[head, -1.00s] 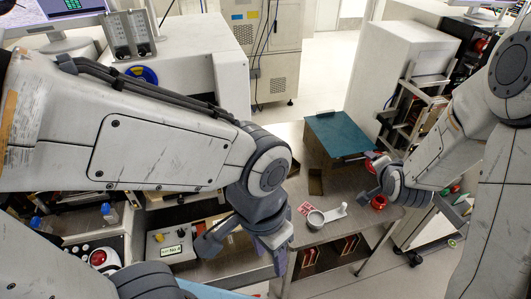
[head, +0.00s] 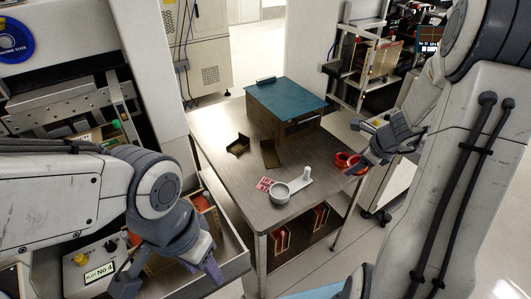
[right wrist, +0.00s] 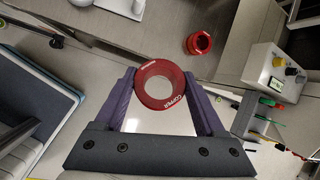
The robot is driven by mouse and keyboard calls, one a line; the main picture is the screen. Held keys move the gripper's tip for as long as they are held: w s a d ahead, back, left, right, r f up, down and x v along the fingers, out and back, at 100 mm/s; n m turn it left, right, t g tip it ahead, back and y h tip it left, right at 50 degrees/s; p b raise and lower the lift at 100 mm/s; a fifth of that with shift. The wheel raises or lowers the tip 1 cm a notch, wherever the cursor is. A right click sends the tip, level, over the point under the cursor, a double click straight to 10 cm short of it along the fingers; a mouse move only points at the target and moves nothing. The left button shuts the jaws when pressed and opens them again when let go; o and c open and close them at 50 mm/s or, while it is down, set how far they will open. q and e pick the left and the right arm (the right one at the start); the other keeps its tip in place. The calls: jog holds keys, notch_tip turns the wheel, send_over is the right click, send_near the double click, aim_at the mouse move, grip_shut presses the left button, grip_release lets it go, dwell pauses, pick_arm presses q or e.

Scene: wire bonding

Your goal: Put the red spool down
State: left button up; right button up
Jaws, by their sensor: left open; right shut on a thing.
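My right gripper (right wrist: 160,102) is shut on a red spool (right wrist: 148,99) marked "COPPER", held between its two purple fingers with its round hole facing the camera. In the head view this gripper is at the right edge of the steel table (head: 225,185). A second red spool (right wrist: 199,43) stands apart from the gripper in the right wrist view. In the head view the two red spools (head: 347,162) overlap near the gripper, and the gap below the held one cannot be judged. My left gripper (head: 168,275) is open and empty at the lower left.
A teal-topped box (head: 285,97) stands at the table's back, with brown bins (head: 238,145) before it. A control box (head: 80,272) is lower left. The table's left side is mostly clear.

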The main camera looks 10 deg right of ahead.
jog(key=d+m+t+b, duration=0.1)
jog(key=m+b, duration=0.1)
jog(key=d+f+m+t+b, duration=0.1)
jog(key=m+b, duration=0.1)
jog(key=w+d+f+m+t+b, duration=0.1)
jog(key=m+b, duration=0.1)
jog(key=shift+f+y, duration=0.1)
jog(key=shift+y, duration=0.2)
jog(key=b, duration=0.4)
send_over(325, 175)
jog(key=shift+m, duration=0.4)
notch_tip(325, 175, down, 6)
jog(key=shift+s+f, duration=0.1)
pick_arm(q)
notch_tip(325, 175, down, 15)
jog(key=b, duration=0.2)
jog(key=shift+r, duration=0.15)
pick_arm(e)
jog(key=shift+f, duration=1.95)
jog(key=shift+f+b, duration=0.65)
jog(key=shift+b, duration=0.25)
pick_arm(q)
jog(key=shift+f, duration=0.65)
pick_arm(e)
jog(key=o, duration=1.3)
jog(key=shift+r, duration=0.1)
